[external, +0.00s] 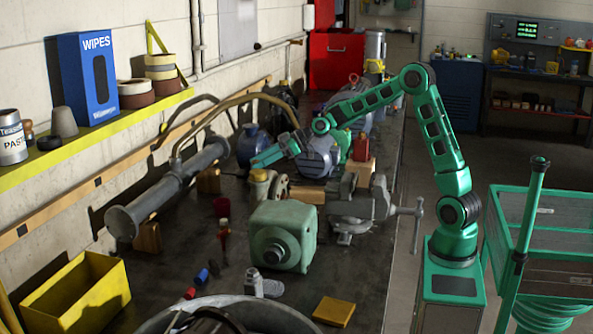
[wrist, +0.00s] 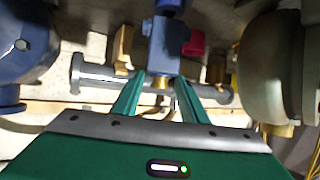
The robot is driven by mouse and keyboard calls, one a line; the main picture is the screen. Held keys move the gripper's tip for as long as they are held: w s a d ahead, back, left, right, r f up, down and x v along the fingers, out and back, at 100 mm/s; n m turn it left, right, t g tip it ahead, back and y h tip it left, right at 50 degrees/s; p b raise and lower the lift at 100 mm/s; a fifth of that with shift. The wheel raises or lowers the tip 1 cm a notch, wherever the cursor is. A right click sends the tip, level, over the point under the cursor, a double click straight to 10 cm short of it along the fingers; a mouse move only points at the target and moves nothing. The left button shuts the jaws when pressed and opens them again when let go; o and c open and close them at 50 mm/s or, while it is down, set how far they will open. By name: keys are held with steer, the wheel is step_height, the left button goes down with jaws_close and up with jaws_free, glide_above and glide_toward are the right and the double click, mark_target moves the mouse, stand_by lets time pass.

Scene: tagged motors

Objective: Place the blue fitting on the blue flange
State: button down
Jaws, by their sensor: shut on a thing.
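My gripper (wrist: 161,76) is shut on the blue fitting (wrist: 166,42), a blocky blue piece with a brass end, in the wrist view. In the external view my gripper (external: 262,160) is above the bench beside the blue motor; the fitting is not clearly seen there. The blue motor (external: 250,145) stands on the bench behind the gripper. A rounded blue housing with a flange-like rim (wrist: 12,106) is at the left of the wrist view, apart from the fitting. I cannot tell for sure which part is the blue flange.
A grey flanged pipe (external: 165,190) lies along the left of the bench. A blue-grey motor (external: 318,158), a vise (external: 360,205) and a green motor (external: 283,236) stand close by. A yellow bin (external: 78,296) is at front left. Small loose parts lie mid-bench.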

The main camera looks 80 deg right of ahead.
steer(key=shift+f, duration=0.55)
steer(key=c, duration=1)
jaws_free()
steer(key=shift+f, duration=0.15)
steer(key=shift+c, duration=0.2)
steer(key=v, duration=1.2)
